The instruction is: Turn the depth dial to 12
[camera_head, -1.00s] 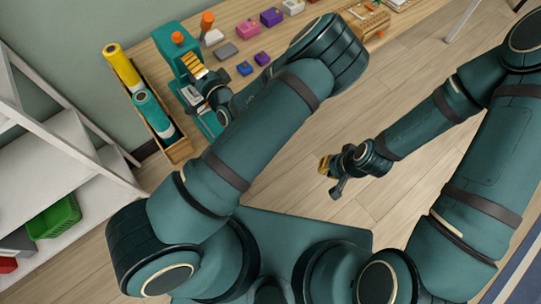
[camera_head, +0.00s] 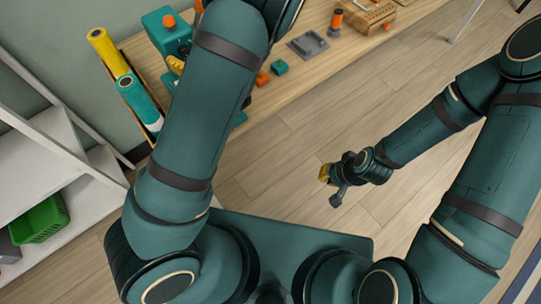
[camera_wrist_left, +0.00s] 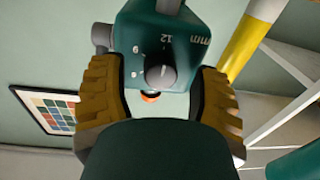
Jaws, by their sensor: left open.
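The depth dial (camera_wrist_left: 160,70) is a dark grey knob on the front of a teal machine (camera_wrist_left: 135,32). The marks "12" and "mm" show above and right of it, with smaller marks at its left. My left gripper (camera_wrist_left: 160,88) is open, with one yellow-brown finger on each side of the dial and gaps between. In the head view the machine (camera_head: 163,32) stands at the table's far left; my left arm hides the dial and most of the left gripper (camera_head: 176,66). My right gripper (camera_head: 326,173) hangs over the floor; its finger opening is unclear.
A wooden bin at the table's left end holds a yellow roll (camera_head: 108,50) and a teal roll (camera_head: 138,96). A grey tray (camera_head: 308,44), a small green block (camera_head: 279,67) and an orange block (camera_head: 262,78) lie on the table (camera_head: 300,72). White shelves (camera_head: 60,130) stand left.

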